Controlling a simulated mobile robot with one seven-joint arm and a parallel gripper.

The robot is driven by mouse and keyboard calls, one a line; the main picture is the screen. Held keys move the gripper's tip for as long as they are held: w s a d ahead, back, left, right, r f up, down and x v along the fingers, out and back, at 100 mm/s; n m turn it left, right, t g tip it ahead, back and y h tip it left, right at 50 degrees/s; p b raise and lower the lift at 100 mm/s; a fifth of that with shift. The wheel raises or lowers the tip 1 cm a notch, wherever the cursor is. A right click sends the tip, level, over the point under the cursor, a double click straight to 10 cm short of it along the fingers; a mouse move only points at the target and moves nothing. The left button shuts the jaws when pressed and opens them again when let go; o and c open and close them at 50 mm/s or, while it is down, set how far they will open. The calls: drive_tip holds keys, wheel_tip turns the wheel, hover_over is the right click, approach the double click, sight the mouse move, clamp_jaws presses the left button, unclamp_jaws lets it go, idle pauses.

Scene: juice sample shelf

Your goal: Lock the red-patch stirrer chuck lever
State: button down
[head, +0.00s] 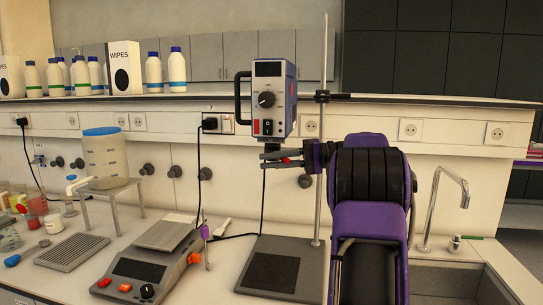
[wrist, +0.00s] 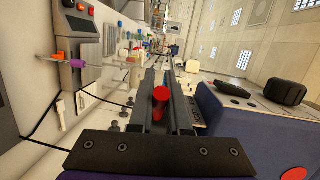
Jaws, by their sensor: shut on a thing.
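The stirrer (head: 275,95) is a blue and grey motor unit with a black knob and a red patch (head: 257,127) low on its front. It is clamped to an upright rod. The red chuck lever (head: 286,160) shows just below the motor, between the fingers of my gripper (head: 272,158). In the wrist view, the red end of the lever (wrist: 160,100) sits between the two dark fingers of my gripper (wrist: 160,88), which are shut on it. The stirrer's blue housing (wrist: 235,130) is close on the right there. The chuck itself is largely hidden.
The rod (head: 323,110) stands close by my gripper. A hotplate (head: 145,270) and a dark-topped stand base (head: 280,270) are on the bench below. A shelf with bottles (head: 178,70) runs behind. A sink with a tap (head: 440,200) is at right.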

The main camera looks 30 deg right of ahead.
drive_tip(key=shift+g, duration=0.3)
idle(0.4)
drive_tip(key=c, duration=0.9)
unclamp_jaws()
drive_tip(key=shift+s+d, duration=0.1)
drive_tip(key=shift+d, duration=0.05)
drive_tip(key=v, duration=1.1)
drive_tip(key=p+v, duration=0.1)
drive_tip(key=v, duration=0.5)
drive_tip(key=shift+s+f, duration=0.1)
drive_tip(key=shift+f, duration=0.15)
